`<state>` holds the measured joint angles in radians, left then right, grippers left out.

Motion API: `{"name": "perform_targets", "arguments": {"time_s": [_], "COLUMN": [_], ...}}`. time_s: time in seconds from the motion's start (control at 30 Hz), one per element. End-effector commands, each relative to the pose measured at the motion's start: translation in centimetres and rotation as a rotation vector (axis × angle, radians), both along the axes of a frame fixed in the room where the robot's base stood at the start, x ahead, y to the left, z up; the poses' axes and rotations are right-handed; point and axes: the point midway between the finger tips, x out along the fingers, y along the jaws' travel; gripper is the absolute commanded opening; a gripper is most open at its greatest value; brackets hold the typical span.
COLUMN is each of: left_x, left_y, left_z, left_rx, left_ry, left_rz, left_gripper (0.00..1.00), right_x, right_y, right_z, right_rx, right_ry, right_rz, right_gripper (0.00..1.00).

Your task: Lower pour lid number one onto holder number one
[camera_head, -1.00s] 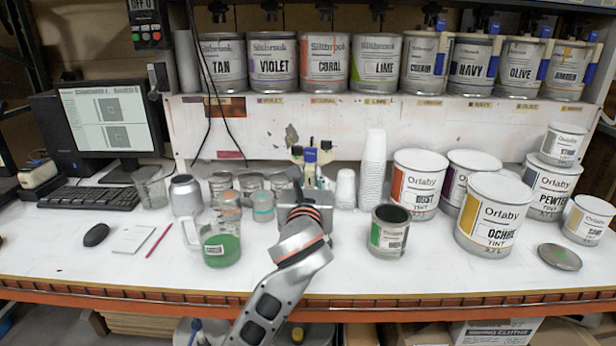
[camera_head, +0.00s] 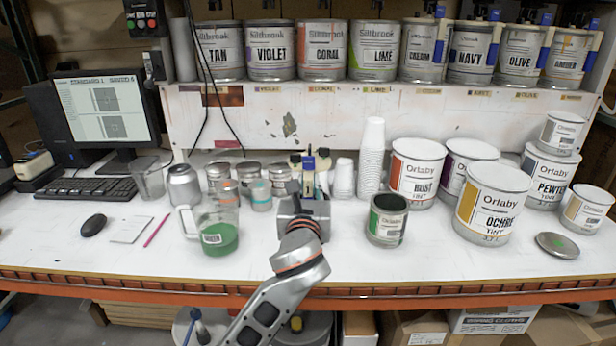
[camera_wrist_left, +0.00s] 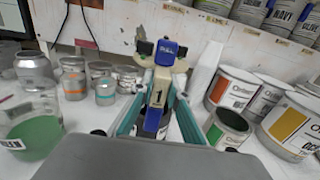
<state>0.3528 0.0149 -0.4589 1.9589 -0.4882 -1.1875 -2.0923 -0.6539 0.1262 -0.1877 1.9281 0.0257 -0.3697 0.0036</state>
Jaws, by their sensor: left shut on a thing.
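Pour lid number one is a piece with a blue top and a cream tag marked 1 (camera_wrist_left: 157,92). The lid also shows in the head view (camera_head: 309,166). My left gripper (camera_head: 309,184) is shut on it, its fingers on both sides of the tag in the wrist view (camera_wrist_left: 155,105). The lid is upright, over the middle of the bench, in front of the white back panel. I cannot pick out holder number one for certain; the gripper and lid hide what lies below and behind them. My right gripper is not in view.
A green-filled jug (camera_head: 217,232) stands left of the gripper, an open dark green can (camera_head: 386,222) right of it. Cup stacks (camera_head: 370,160) and small jars (camera_head: 250,175) stand close behind. Ochre (camera_head: 492,205) and rust (camera_head: 414,175) cans stand right. The front bench strip is clear.

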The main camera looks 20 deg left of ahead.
Motion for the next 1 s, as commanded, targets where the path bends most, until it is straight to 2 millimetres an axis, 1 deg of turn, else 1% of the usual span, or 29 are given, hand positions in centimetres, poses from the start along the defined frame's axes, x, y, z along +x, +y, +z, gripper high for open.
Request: {"name": "perform_targets", "arguments": {"time_s": [0.03,0.2,0.5,0.67,0.8,1.0], "left_x": [0.0,0.0,0.0,0.0,0.0,0.0], "left_y": [0.0,0.0,0.0,0.0,0.0,0.1], "left_z": [-0.6,-2.2,-4.9,-6.3,-7.6,-8.8], "left_rx": [0.002,0.002,0.002,0.002,0.002,0.001], "left_ry": [0.0,0.0,0.0,0.0,0.0,-0.001], "left_rz": [0.0,0.0,0.0,0.0,0.0,0.001], "left_gripper": [0.0,0.0,0.0,0.0,0.0,0.0], "right_x": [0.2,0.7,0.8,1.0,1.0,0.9], "right_y": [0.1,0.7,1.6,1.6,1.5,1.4], "right_z": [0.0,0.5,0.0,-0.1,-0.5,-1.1], "right_rx": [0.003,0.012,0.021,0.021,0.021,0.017], "right_ry": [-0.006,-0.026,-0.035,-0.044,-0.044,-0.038], "right_rz": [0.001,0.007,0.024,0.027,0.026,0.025], "right_gripper": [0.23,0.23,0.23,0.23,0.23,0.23]}}
